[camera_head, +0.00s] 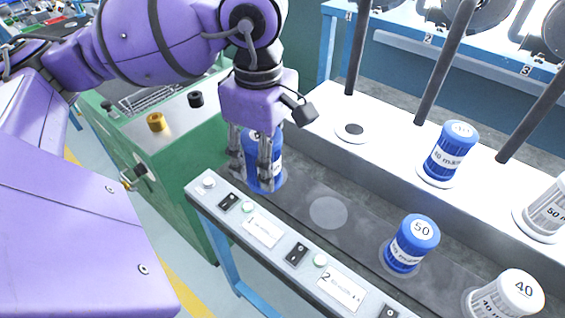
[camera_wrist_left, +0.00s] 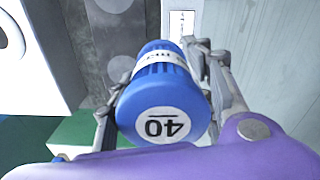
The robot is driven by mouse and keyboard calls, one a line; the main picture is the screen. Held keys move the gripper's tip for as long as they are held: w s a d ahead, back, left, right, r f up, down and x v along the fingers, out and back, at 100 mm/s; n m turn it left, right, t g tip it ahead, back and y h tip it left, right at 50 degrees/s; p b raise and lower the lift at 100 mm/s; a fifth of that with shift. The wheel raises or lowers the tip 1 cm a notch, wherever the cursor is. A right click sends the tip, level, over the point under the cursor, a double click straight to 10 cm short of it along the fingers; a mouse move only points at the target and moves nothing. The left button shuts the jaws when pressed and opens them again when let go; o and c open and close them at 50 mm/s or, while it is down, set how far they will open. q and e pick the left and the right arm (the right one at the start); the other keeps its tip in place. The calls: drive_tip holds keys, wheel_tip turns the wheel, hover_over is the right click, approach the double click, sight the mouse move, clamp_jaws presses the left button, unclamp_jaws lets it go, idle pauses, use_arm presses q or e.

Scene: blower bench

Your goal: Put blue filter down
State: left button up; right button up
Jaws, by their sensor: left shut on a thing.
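My left gripper (camera_head: 256,155) is shut on a blue filter (camera_head: 264,178) with a white label band. In the left wrist view the blue filter (camera_wrist_left: 158,90) shows a white top marked 40, with the fingers of the left gripper (camera_wrist_left: 160,100) on both sides of it. The filter is upright at the left end of the grey bench strip. I cannot tell whether its bottom touches the strip. An empty pale round spot (camera_head: 328,212) is on the strip to its right. My right gripper is not in view.
A blue filter marked 50 (camera_head: 411,245) and a white filter marked 40 (camera_head: 506,297) stand farther right on the strip. On the white ledge are an empty round seat (camera_head: 352,131), another blue filter (camera_head: 449,152) and a white filter (camera_head: 548,208). A switch panel (camera_head: 262,228) runs along the front.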

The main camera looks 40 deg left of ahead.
use_arm(q)
drive_tip(key=w+a+f, duration=0.2)
drive_tip(key=w, duration=0.1)
drive_tip(key=w+a+f, duration=0.2)
drive_tip(key=w+f, duration=0.1)
drive_tip(key=w+a+f, duration=0.1)
drive_tip(key=w+f, duration=0.2)
drive_tip(key=shift+a, duration=0.4)
drive_tip(key=shift+w+a+f, duration=0.15)
drive_tip(key=shift+f, duration=0.15)
drive_tip(key=shift+c, duration=0.2)
drive_tip(key=shift+w+a+f, duration=0.1)
drive_tip(key=shift+f, duration=1.55)
drive_tip(key=shift+f, duration=0.15)
drive_tip(key=o, duration=1.3)
